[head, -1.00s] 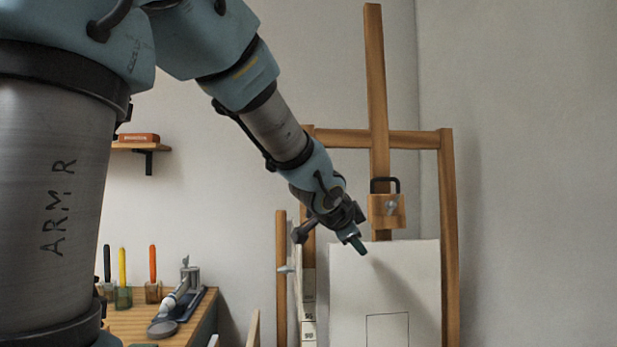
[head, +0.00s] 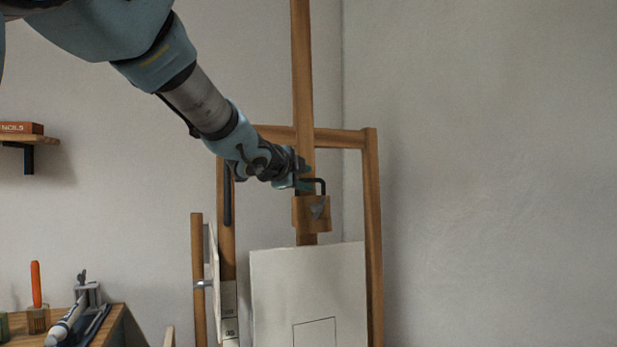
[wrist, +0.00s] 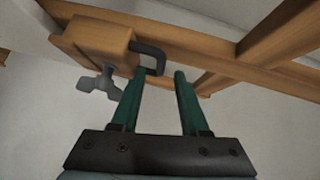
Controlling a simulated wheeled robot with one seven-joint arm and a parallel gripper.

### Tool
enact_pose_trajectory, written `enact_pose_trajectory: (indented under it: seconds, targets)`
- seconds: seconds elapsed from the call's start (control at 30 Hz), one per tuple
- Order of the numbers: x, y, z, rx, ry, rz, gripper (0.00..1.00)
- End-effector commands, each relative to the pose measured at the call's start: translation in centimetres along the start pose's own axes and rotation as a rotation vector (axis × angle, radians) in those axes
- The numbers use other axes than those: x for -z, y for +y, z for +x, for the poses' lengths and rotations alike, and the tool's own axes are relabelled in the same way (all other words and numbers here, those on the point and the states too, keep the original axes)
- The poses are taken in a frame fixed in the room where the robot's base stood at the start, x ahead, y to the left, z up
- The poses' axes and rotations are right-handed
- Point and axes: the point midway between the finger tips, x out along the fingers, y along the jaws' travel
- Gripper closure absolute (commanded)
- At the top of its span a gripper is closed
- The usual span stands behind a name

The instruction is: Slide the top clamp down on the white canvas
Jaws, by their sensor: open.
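The top clamp (head: 311,214) is a wooden block with a black loop handle (head: 320,183) and a grey metal knob. It sits on the easel's upright mast (head: 302,80), a little above the top edge of the white canvas (head: 275,290). My gripper (head: 303,178) is at the clamp's handle in the head view. In the wrist view its two green fingers (wrist: 158,80) are open, and the black handle (wrist: 150,58) reaches between their tips. The clamp block (wrist: 95,40) and knob (wrist: 98,82) lie to the left. I cannot tell whether the fingers touch the handle.
The easel's crossbar (head: 340,138) runs behind my arm, and its right post (head: 373,230) stands beside the canvas. A wooden bench (head: 110,325) with tools is at lower left. A small shelf (head: 40,138) hangs at far left. The right side is open.

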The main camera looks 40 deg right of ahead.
Motion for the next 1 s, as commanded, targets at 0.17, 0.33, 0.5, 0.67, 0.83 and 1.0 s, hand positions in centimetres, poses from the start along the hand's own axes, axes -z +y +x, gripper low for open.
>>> enact_pose_trajectory:
  seconds: [0.17, 0.33, 0.5, 0.67, 0.83, 1.0]
  targets:
    - [0.0, -0.1, 2.2, -0.001, -0.001, -0.001, 0.55]
    - [0.0, 0.0, 3.1, -0.001, -0.001, -0.001, 0.55]
    - [-0.1, 0.0, 3.2, 0.0, -0.001, -0.001, 0.55]
    - [-0.1, 0.0, 3.2, 0.0, -0.001, -0.001, 0.61]
    - [-0.1, 0.0, 3.2, 0.0, -0.001, -0.001, 0.8]
    - [-0.1, 0.0, 3.2, 0.0, -0.001, -0.001, 0.99]
